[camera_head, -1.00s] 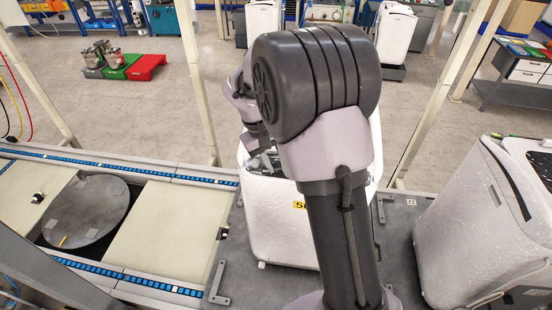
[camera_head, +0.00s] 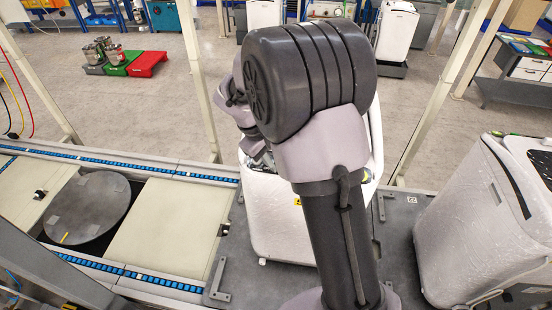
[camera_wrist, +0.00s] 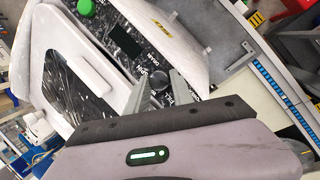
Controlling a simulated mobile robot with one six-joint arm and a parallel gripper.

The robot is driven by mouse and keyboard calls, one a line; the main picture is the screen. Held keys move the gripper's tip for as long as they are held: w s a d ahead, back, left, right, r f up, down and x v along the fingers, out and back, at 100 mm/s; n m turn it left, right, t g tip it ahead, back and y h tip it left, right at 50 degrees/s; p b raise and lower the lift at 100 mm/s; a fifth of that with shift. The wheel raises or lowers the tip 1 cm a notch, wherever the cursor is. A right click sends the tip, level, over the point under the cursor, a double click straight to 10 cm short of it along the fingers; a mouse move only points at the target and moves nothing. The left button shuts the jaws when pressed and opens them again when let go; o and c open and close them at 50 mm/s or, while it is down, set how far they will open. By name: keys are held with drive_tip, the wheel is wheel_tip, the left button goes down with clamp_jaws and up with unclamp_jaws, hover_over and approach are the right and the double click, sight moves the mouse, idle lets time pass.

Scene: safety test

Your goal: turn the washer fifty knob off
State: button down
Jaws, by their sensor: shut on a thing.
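The washer with the yellow label, partly hidden behind my arm, stands in the middle of the head view (camera_head: 277,222). Its black control panel fills the upper middle of the wrist view, with a green button (camera_wrist: 86,8) and a dark round knob (camera_wrist: 158,75). The yellow label (camera_wrist: 162,29) sits on its white edge, too small to read. My gripper (camera_wrist: 160,80) has its two grey fingers on either side of the dark knob and is shut on it. In the head view my arm hides the knob and the fingertips.
A second white washer (camera_head: 480,240) stands to the right. A conveyor with cream plates (camera_head: 165,233) and a dark round disc (camera_head: 88,208) lies to the left. Pale frame posts (camera_head: 200,75) rise around the station. Open floor (camera_head: 120,105) lies behind.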

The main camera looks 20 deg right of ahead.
drive_tip(key=c, duration=1.1)
unclamp_jaws()
drive_tip(key=v, duration=1.7)
drive_tip(key=shift+r+p, duration=0.2)
drive_tip(key=shift+p, duration=0.15)
